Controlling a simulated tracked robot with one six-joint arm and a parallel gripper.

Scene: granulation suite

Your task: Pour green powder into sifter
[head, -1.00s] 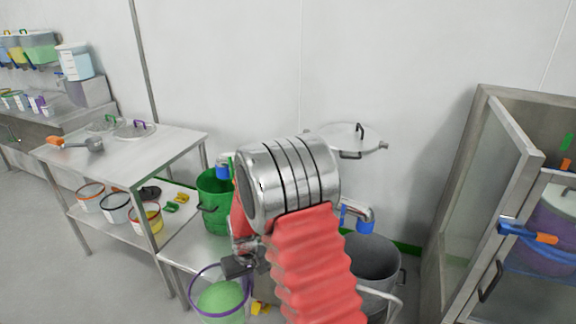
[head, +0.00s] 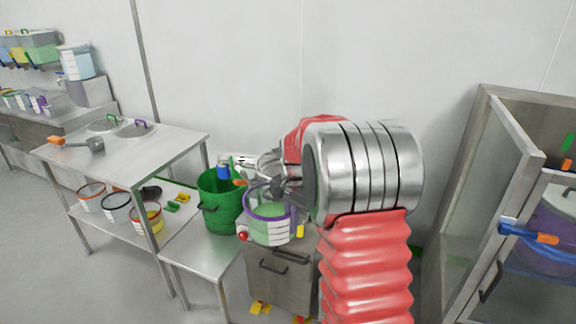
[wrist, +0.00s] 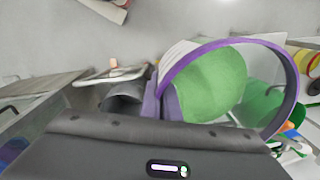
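A clear bucket with a purple rim (head: 249,212) holds green powder (head: 266,203). My gripper (head: 284,188) is shut on its rim and holds it up, roughly upright, in front of the steel bench. In the wrist view the bucket's purple rim (wrist: 290,88) and the green powder (wrist: 215,88) fill the upper right. The sifter is mostly hidden behind my arm in the head view; a blue-tipped outlet (head: 223,166) shows left of my gripper. I cannot tell how far the bucket is from the sifter's opening.
A green bucket (head: 217,200) stands close left of the held bucket. A steel drawer unit (head: 282,275) is below it. A steel table (head: 125,158) with lids and a scoop (head: 90,144) is at left. An open-doored cabinet (head: 495,210) stands right. A metal pot (wrist: 122,98) shows in the wrist view.

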